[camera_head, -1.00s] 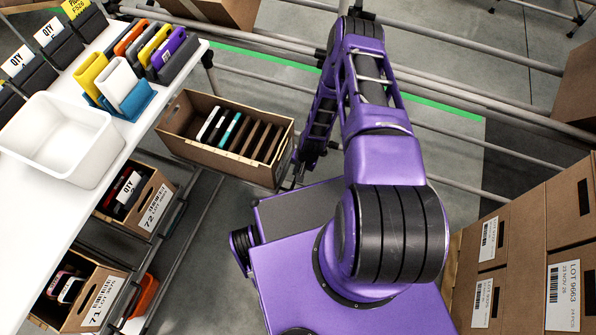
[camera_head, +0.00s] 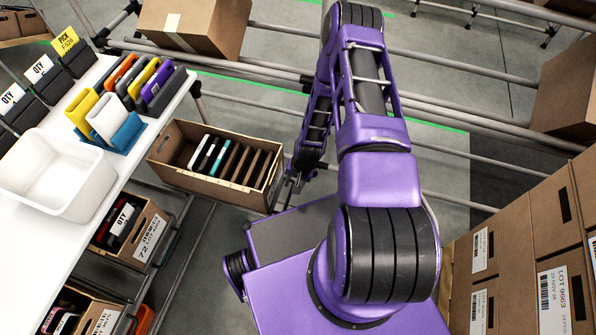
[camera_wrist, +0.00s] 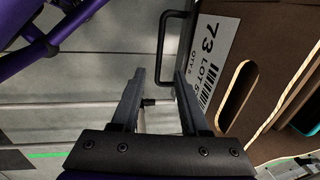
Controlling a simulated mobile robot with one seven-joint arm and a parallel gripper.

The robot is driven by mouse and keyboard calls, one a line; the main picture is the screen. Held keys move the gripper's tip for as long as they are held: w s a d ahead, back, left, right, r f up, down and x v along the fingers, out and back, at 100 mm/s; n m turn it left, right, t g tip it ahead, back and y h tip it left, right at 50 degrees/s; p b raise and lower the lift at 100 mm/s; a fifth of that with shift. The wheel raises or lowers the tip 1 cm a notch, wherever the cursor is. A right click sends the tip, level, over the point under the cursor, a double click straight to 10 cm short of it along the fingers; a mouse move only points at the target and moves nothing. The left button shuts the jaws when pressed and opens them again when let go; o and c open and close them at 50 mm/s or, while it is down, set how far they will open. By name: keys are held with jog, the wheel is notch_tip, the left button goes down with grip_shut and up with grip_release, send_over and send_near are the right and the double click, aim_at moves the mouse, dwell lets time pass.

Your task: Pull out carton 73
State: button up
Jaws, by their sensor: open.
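Carton 73 (camera_head: 200,183) is a brown open-topped box at centre left in the head view, tilted, with several dark dividers and a few white and teal items inside. Its end with the white "73" label (camera_wrist: 211,50) and an oval hand hole fills the right of the wrist view. A black bar handle (camera_wrist: 163,45) stands beside that label. My gripper (camera_wrist: 160,76) is open and empty, and the handle's long bar shows between its fingers. I cannot tell how deep the bar sits between them.
A white table (camera_head: 110,190) with a white bin (camera_head: 50,180) and coloured items is at the left. Carton 72 (camera_head: 135,235) and another carton (camera_head: 85,312) sit below its edge. Stacked cartons (camera_head: 520,250) stand at the right. Metal rails cross behind my arm.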

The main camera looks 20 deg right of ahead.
notch_tip(320, 180, up, 8)
jog(key=s+d+p, duration=0.1)
jog(key=shift+d, duration=0.1)
dwell(0.5)
